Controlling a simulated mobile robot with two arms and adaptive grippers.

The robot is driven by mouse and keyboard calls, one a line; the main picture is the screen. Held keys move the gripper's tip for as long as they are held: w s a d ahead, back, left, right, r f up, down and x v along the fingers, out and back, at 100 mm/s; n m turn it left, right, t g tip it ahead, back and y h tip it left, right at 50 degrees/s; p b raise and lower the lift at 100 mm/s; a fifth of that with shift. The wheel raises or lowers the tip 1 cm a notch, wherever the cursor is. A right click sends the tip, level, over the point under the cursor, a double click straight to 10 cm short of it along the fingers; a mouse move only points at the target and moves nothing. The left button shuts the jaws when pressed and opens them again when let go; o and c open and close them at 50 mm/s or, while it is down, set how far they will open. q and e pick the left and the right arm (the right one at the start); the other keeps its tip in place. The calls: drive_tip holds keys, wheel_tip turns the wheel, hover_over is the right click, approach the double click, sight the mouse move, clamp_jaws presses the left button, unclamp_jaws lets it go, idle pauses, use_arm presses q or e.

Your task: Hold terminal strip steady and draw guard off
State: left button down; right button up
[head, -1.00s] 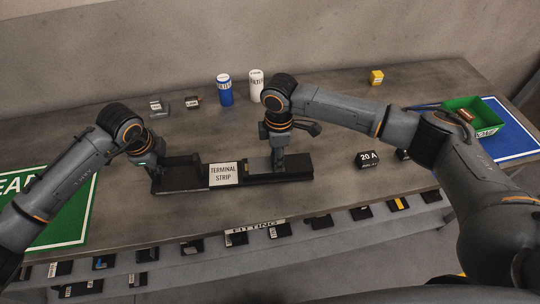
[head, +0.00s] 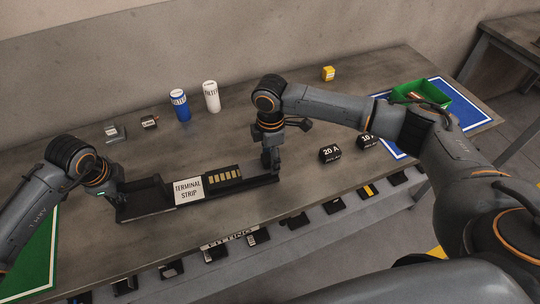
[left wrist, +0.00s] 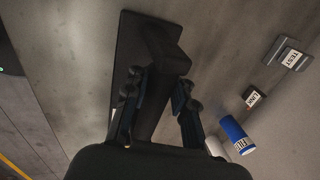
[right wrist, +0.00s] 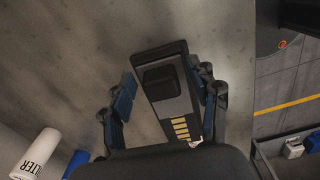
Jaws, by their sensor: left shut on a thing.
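The dark terminal strip (head: 150,207) lies on the table, with a white label reading "TERMINAL STRIP" and a row of gold contacts exposed beside it. The guard (right wrist: 173,107) is a grey plate with a black knob, seen in the right wrist view beyond the contacts, toward the strip's right end. My left gripper (head: 118,188) is at the strip's left end, shut on its dark upright post (left wrist: 160,70). My right gripper (head: 270,160) is over the strip's right end.
Blue (head: 180,106) and white (head: 211,97) cylinders and two small blocks stand behind the strip. Black 20 A (head: 330,153) and 10 A (head: 367,142) blocks are right of it. A green bin (head: 440,104) stands on a blue mat. A shelf with several parts runs below the table's front.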

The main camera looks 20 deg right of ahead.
use_arm(q)
drive_tip(key=shift+d, duration=0.1)
drive_tip(key=shift+d+r, duration=0.1)
use_arm(e)
wheel_tip(320, 180, up, 12)
idle(0.4)
idle(0.8)
use_arm(q)
drive_tip(key=c, duration=1)
unclamp_jaws()
drive_tip(key=shift+c, duration=0.2)
